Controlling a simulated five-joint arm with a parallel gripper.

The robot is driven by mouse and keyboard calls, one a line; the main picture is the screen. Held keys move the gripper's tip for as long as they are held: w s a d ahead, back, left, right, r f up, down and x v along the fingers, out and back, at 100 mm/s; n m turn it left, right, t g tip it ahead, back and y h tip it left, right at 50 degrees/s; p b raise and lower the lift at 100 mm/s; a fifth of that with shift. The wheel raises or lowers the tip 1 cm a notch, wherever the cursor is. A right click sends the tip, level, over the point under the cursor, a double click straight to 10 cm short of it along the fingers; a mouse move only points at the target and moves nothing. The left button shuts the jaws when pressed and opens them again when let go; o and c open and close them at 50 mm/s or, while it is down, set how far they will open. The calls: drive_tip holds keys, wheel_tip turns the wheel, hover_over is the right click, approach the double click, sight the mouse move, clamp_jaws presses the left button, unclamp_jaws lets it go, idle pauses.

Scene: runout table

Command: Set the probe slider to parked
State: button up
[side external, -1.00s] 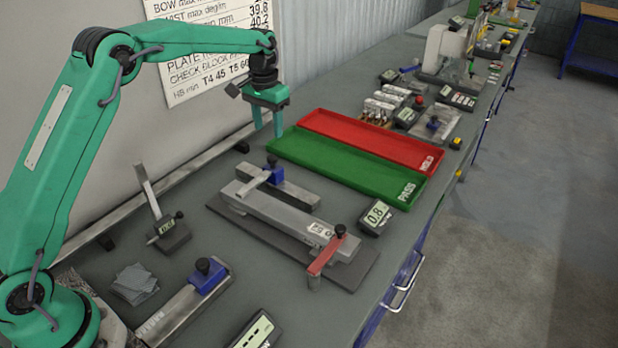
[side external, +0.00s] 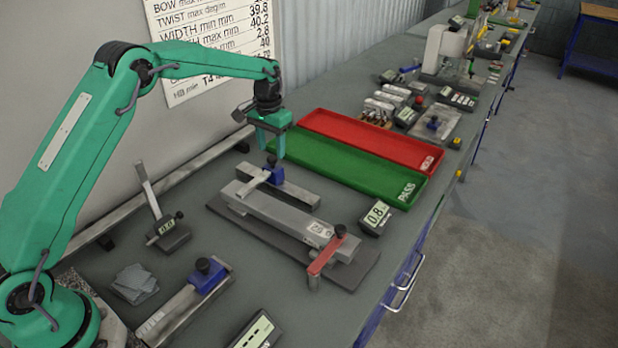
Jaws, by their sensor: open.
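A blue slider block with a black knob (side external: 272,170) sits on a short grey rail at the back of the measuring fixture, with a pale arm reaching left-forward from it. A third blue block (side external: 208,274) sits on a separate rail nearer the camera. I cannot tell which one is the probe slider. A grey bar (side external: 285,217) lies along the fixture. My gripper (side external: 270,154) is open and empty, pointing down just above and behind the back blue block.
A green PASS tray (side external: 340,168) and a red tray (side external: 370,140) lie to the right of my gripper. A small display reading 0.8 (side external: 376,217) stands by the fixture. A dial stand (side external: 168,232) and grey plates (side external: 134,282) are at left.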

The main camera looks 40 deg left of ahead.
drive_tip(key=shift+f, duration=1.25)
clamp_jaws()
